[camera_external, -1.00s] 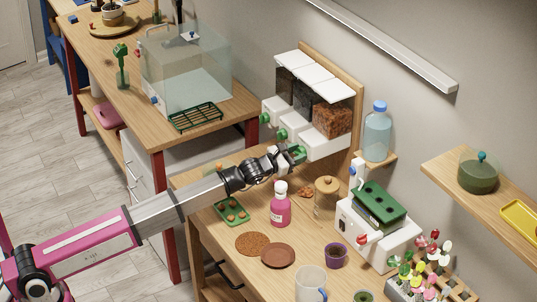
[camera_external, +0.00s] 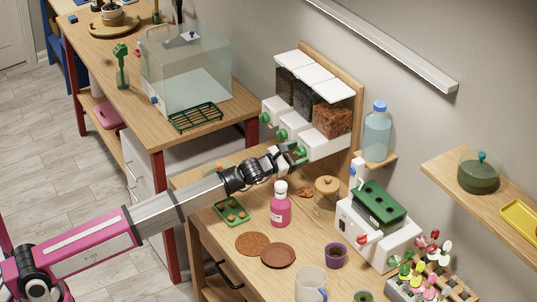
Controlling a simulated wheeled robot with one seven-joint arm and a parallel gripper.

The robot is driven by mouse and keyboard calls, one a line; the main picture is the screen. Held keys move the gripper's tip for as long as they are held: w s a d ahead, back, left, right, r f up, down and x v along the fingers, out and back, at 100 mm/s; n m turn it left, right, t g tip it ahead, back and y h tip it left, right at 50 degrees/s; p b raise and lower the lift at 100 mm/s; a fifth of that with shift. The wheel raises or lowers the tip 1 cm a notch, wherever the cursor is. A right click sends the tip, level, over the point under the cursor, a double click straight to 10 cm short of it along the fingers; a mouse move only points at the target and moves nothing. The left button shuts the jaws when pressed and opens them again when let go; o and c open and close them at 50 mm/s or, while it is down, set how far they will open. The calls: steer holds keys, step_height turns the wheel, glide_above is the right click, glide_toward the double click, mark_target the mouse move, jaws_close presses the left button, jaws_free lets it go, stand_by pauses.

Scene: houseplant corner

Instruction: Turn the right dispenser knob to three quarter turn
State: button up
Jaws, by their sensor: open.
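The dispenser (camera_external: 327,139) is mounted on a wooden back panel and has three clear bins with white lids and white fronts. Green knobs show on the left (camera_external: 265,118) and middle (camera_external: 282,134) units. The right bin (camera_external: 333,121) holds brown, coarse material. The right knob (camera_external: 301,151) is green and partly hidden by my gripper. My gripper (camera_external: 296,157) is at the right knob, with its jaws open; I cannot tell whether they touch it. The knob's turn angle cannot be made out.
Below my arm stand a pink bottle (camera_external: 281,206) and a green tray (camera_external: 231,213). A corked glass jar (camera_external: 326,197) stands right of the bottle. A blue-capped water bottle (camera_external: 377,132) stands on a bracket to the right. A glass tank (camera_external: 187,75) is on the left bench.

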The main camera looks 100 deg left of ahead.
steer(key=shift+s, duration=0.1)
steer(key=v, duration=1)
steer(key=shift+s+d, duration=0.2)
steer(key=shift+d, duration=0.05)
